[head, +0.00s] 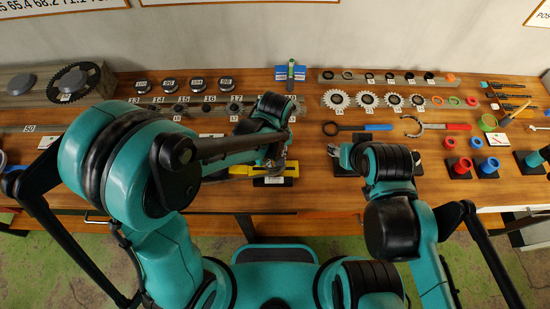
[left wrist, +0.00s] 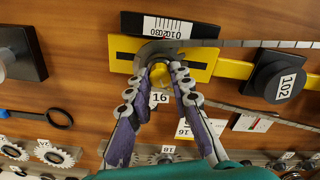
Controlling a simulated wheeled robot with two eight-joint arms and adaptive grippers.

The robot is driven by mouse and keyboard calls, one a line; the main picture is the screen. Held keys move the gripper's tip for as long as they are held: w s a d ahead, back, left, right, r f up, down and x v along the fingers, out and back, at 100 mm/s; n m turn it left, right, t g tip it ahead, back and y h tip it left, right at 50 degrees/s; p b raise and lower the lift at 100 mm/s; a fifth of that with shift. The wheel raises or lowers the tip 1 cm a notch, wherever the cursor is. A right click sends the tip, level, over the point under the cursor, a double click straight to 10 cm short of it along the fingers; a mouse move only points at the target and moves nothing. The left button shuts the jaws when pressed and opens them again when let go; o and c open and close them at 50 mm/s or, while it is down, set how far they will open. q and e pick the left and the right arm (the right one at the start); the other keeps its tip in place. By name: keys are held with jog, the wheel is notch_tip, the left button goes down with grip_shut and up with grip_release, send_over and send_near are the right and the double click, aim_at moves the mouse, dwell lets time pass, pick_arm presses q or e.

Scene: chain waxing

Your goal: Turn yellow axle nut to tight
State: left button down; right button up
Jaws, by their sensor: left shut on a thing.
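The yellow axle nut (left wrist: 160,76) sits between the two fingers of my left gripper (left wrist: 159,68) in the left wrist view. The fingers are shut on it and cover its sides. A grey chain (left wrist: 262,43) curves around just beyond the fingertips and runs right. A label reading 16 hangs below the nut. In the head view my left gripper (head: 270,168) is low over the yellow fixture (head: 290,170), and the nut is hidden there. My right gripper (head: 338,151) is above a dark block at right; its finger opening is unclear.
A blue-handled tool (head: 378,127), a red-handled tool (head: 457,127) and several cogs (head: 367,99) lie behind. Red and blue cups (head: 489,165) stand at right.

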pick_arm(q)
jog(key=m+b, duration=0.1)
jog(key=m, duration=0.3)
jog(key=shift+m, duration=0.3)
jog(key=shift+m+b, duration=0.5)
jog(key=shift+m, duration=1.1)
jog(key=c, duration=1.3)
grip_release()
jog(key=shift+c, duration=0.2)
notch_tip(320, 180, up, 12)
